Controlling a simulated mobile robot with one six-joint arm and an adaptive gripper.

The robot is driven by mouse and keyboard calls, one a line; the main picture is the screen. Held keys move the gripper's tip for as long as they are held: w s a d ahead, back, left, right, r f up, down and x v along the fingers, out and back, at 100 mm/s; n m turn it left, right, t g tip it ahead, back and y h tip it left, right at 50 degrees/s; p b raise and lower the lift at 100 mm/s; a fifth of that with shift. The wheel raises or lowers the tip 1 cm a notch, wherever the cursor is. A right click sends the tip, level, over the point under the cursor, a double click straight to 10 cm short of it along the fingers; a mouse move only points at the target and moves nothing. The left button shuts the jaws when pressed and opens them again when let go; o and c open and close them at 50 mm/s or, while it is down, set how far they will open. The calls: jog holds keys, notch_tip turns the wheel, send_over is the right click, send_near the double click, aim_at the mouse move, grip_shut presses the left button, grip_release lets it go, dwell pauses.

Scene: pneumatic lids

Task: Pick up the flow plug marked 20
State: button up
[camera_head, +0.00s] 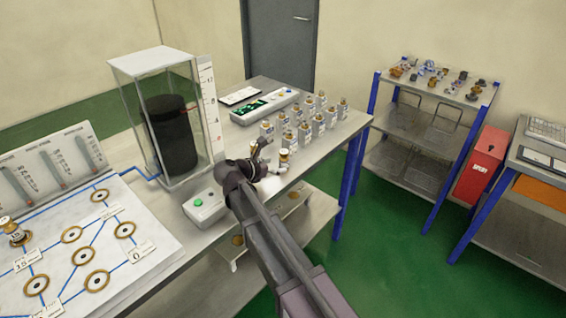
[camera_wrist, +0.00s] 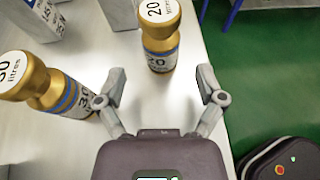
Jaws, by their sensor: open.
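The flow plug marked 20 (camera_wrist: 160,38) is a gold cylinder with a white top and a white and blue band. It stands upright on the grey bench in the wrist view, just ahead of my gripper (camera_wrist: 162,82). My gripper is open, one finger to each side of the plug's line, and I see no contact. In the head view my gripper (camera_head: 266,158) is low over the bench, with the plug, its mark too small to read there, just to its right (camera_head: 284,156). A gold plug marked 30 (camera_wrist: 42,88) stands left of my left finger.
Several grey blocks with gold plugs (camera_head: 318,118) stand in rows behind. A tank with a dark cylinder (camera_head: 172,130) and a box with a green button (camera_head: 203,205) are to the left. The bench's right edge is close to the plug marked 20.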

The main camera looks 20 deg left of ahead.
aim_at(280, 165)
jog(key=shift+b+x, duration=0.6)
jog(key=shift+x, duration=1.55)
jog(key=shift+s+d+r, duration=0.1)
jog(key=shift+r, duration=0.05)
grip_shut()
